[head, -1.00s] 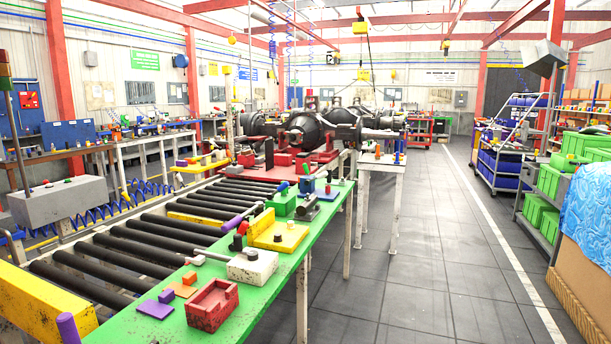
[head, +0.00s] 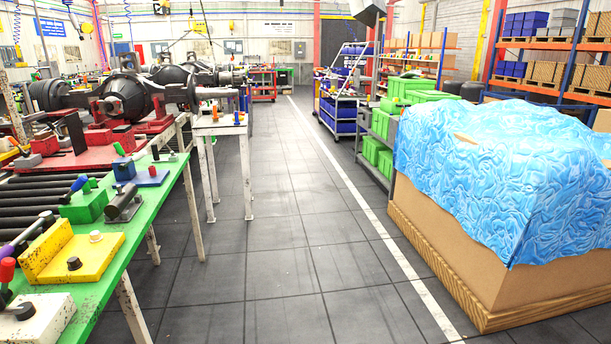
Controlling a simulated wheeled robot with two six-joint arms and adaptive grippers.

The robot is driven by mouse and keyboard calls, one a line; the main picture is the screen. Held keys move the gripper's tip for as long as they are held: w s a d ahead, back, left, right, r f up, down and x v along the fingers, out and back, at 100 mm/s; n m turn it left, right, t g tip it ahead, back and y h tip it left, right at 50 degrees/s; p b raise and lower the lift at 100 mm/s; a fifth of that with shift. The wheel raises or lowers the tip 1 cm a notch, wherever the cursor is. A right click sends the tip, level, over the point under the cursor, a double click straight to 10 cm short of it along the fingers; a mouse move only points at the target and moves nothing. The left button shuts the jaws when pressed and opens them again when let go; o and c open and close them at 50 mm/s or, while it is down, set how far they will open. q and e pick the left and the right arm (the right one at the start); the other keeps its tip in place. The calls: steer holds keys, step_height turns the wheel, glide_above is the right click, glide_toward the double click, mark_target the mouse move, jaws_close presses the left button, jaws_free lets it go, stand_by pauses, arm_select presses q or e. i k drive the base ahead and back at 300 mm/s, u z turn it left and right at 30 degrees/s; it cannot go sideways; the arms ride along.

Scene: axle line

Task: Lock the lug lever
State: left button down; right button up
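I cannot tell which part is the lug lever. Several lever-like parts lie on the green bench (head: 140,221) at the left. A lever with a purple handle (head: 14,240) lies by the yellow fixture (head: 95,257). A red knob (head: 7,270) stands at the white block (head: 45,322), cut off at the left edge. Neither of my grippers is in view.
Axle housings (head: 125,97) sit on a red stand behind the bench. A small white table (head: 221,127) stands beyond it. A large carton (head: 440,245) with a crumpled blue cover (head: 500,165) blocks the right. The grey floor (head: 270,260) between is clear.

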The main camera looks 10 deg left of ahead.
mark_target(118, 148)
steer(key=z, duration=0.25)
steer(key=i, duration=2.1)
steer(key=u, duration=0.15)
steer(key=i, duration=1.15)
steer(key=u, duration=1.5)
steer(key=i, duration=0.95)
steer(key=u, duration=0.9)
